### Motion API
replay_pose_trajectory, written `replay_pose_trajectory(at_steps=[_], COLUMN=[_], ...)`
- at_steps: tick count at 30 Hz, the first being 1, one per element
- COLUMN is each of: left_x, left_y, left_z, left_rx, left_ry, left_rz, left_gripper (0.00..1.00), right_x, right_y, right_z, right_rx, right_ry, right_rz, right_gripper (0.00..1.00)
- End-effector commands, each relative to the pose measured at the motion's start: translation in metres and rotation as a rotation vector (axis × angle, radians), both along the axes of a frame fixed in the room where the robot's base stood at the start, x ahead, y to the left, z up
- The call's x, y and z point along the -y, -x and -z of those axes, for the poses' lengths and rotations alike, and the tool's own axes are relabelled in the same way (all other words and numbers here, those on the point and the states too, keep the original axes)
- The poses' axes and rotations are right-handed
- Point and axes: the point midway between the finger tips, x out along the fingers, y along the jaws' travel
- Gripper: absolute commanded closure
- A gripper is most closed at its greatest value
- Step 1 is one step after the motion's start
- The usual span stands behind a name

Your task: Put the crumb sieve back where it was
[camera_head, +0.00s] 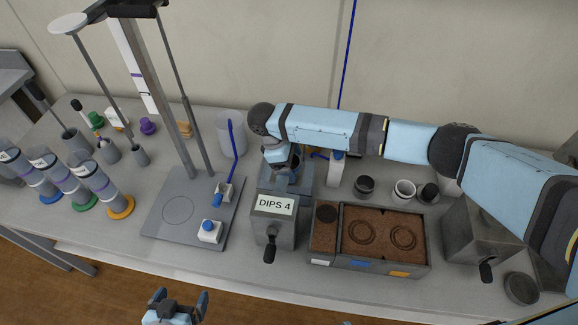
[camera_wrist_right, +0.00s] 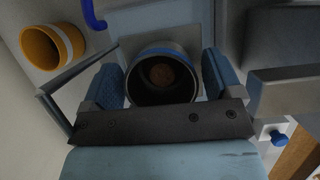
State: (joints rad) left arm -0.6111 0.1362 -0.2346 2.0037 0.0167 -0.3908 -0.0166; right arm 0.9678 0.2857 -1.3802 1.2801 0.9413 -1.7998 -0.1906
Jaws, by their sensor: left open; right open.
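A round dark vessel with a blue band (camera_wrist_right: 148,94), which looks like the sieve, stands between the fingers of my right gripper (camera_wrist_right: 162,78). A brown round patch shows inside it. The right gripper is open, with one finger on each side of the vessel; I cannot tell whether they touch it. In the head view my right gripper (camera_head: 286,168) is over the grey device labelled DIPS 4 (camera_head: 272,230), and the wrist hides most of the vessel. My left gripper (camera_head: 176,302) is open and empty in front of the bench, at the bottom edge.
A soil tray (camera_head: 385,265) stands right of the device, with small dark and white cups (camera_head: 404,190) behind it. A grey stand plate (camera_head: 165,225) with blue-knobbed parts is to the left. Tubes with coloured bases (camera_head: 100,185) stand farther left. The bench front edge is mostly clear.

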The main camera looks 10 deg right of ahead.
Motion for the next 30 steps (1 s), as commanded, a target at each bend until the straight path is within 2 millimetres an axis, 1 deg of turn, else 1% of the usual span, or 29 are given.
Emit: replay_pose_trajectory(at_steps=[1, 3, 10, 11, 12, 14, 15, 16, 17, 25, 30], left_x=[0.0, 0.0, 0.0, 0.0, 0.0, 0.0, 0.0, 0.0, 0.0, 0.0, 0.0], left_y=[0.0, 0.0, 0.001, 0.001, 0.002, 0.002, 0.002, 0.002, 0.002, 0.002, 0.002], left_z=[0.0, 0.001, 0.002, 0.002, 0.003, 0.003, 0.003, 0.003, 0.003, 0.002, 0.002], left_rx=[0.0, -0.001, -0.005, -0.005, -0.005, -0.005, -0.005, -0.005, -0.005, -0.005, -0.005], left_ry=[0.0, 0.0, -0.001, -0.001, -0.001, -0.001, -0.001, -0.001, -0.001, -0.001, -0.001], left_rz=[0.0, 0.0, 0.0, 0.0, 0.0, 0.0, 0.0, 0.0, 0.0, 0.0, 0.0], left_gripper=[0.03, 0.03, 0.03, 0.03, 0.03, 0.03, 0.03, 0.03, 0.03, 0.03, 0.03], right_x=[0.002, 0.003, 0.003, 0.003, 0.003, 0.003, 0.003, 0.003, 0.003, 0.003, 0.003], right_y=[0.001, 0.001, 0.002, 0.002, 0.002, 0.002, 0.001, 0.001, 0.001, 0.001, 0.001], right_z=[0.005, 0.008, 0.009, 0.009, 0.009, 0.009, 0.009, 0.009, 0.009, 0.007, -0.004], right_rx=[-0.001, 0.0, 0.0, 0.0, 0.0, 0.0, 0.0, 0.0, 0.0, 0.0, 0.002], right_ry=[0.001, -0.001, -0.001, -0.001, -0.001, -0.001, -0.001, -0.001, -0.001, -0.001, -0.001], right_rz=[0.0, 0.0, 0.0, 0.0, 0.0, 0.0, 0.0, 0.0, 0.0, 0.0, 0.0], right_gripper=[0.15, 0.15, 0.15, 0.22, 0.31, 0.45, 0.54, 0.61, 0.66, 0.66, 0.66])
